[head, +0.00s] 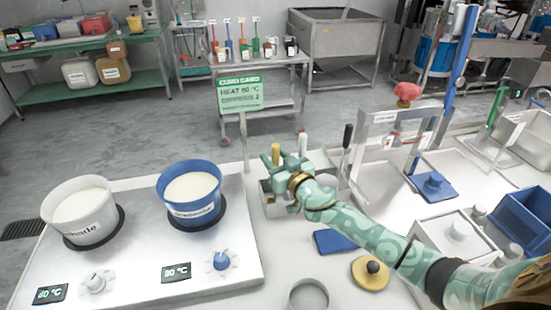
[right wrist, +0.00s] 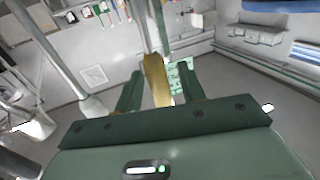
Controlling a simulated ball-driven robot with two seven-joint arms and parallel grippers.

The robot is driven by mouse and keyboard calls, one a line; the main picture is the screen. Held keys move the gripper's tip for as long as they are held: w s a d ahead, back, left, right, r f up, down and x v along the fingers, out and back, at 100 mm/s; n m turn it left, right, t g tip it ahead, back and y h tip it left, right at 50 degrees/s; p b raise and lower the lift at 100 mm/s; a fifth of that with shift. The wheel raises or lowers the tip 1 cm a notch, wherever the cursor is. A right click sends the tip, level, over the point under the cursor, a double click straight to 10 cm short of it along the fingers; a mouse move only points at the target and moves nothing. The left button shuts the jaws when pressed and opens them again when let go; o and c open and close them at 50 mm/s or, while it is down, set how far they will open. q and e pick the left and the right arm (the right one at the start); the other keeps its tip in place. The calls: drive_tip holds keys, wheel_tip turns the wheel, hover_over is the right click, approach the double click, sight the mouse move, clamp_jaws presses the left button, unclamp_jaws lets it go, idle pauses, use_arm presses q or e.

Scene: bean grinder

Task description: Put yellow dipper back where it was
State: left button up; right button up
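The yellow dipper shows as an upright yellow handle (head: 275,153) at the middle of the head view, above a small metal holder (head: 272,206). My right gripper (head: 278,168) is around this handle. In the right wrist view the yellow handle (right wrist: 156,80) stands between the two green fingers, which look closed on it. The dipper's lower end is hidden behind the gripper and holder, so I cannot tell whether it rests in the holder. My left gripper is not in view.
A white pot (head: 83,222) and a blue pot (head: 192,203) with pale liquid stand on a hot plate (head: 135,283) at left. A black-handled tool (head: 346,142) stands just right of the gripper. A blue square (head: 335,241) and a round yellow lid (head: 369,273) lie in front.

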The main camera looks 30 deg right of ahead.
drive_tip(key=shift+r, duration=0.1)
drive_tip(key=shift+s, duration=0.15)
drive_tip(key=s+p, duration=0.1)
drive_tip(key=s, duration=1)
drive_tip(key=shift+s+d, duration=0.3)
drive_tip(key=shift+s, duration=0.1)
